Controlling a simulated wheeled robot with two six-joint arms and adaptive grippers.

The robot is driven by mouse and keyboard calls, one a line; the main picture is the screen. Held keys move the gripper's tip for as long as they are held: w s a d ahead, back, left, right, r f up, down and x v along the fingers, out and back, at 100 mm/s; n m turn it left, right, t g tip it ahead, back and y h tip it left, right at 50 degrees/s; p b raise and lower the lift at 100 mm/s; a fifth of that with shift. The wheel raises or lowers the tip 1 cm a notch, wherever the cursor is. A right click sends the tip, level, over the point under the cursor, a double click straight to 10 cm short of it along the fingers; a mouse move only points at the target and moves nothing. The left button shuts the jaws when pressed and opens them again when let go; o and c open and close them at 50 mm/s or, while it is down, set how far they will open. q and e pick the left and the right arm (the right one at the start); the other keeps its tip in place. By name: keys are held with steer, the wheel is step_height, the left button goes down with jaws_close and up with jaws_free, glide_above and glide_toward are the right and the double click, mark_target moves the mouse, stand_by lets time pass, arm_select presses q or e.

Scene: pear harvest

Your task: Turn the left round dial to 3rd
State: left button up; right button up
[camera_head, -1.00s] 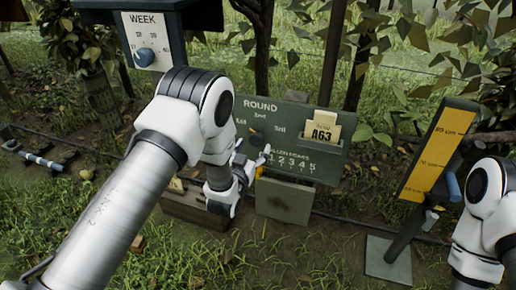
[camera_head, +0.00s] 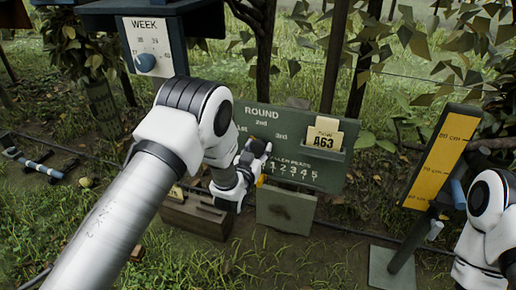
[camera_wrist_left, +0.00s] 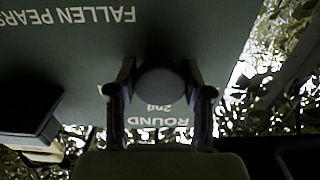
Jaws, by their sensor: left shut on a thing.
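The green board (camera_head: 310,160) bears the word ROUND and the marks 1st, 2nd and 3rd. Its dark round dial is mostly covered by my left gripper (camera_head: 258,147) in the head view. In the left wrist view the dial (camera_wrist_left: 160,84) sits between the two fingers of my left gripper (camera_wrist_left: 160,92), which is shut on it. The board appears upside down there, with 2nd and ROUND below the dial. I cannot see where the dial points. My right arm is at the right edge of the head view; its gripper cannot be made out.
A WEEK panel (camera_head: 153,38) with a blue dial (camera_head: 145,62) stands at upper left. A card marked A63 (camera_head: 324,138) sits in a holder on the board's right. A yellow measuring board (camera_head: 440,155) stands to the right. A wooden box (camera_head: 195,215) lies below my left gripper.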

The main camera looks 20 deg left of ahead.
arm_select(q)
steer(key=shift+r, duration=0.1)
steer(key=m+p, duration=0.2)
steer(key=m, duration=0.1)
steer(key=shift+r, duration=0.1)
steer(key=m+p, duration=0.2)
steer(key=m, duration=0.2)
steer(key=shift+a, duration=0.1)
steer(key=m+p, duration=0.1)
steer(key=m, duration=0.2)
steer(key=shift+m, duration=0.3)
steer(key=m+p, duration=0.1)
steer(key=m, duration=0.2)
steer(key=shift+m, duration=0.3)
steer(key=m+p, duration=0.2)
steer(key=m, duration=0.3)
steer(key=shift+m+p, duration=0.3)
steer(key=shift+m, duration=2)
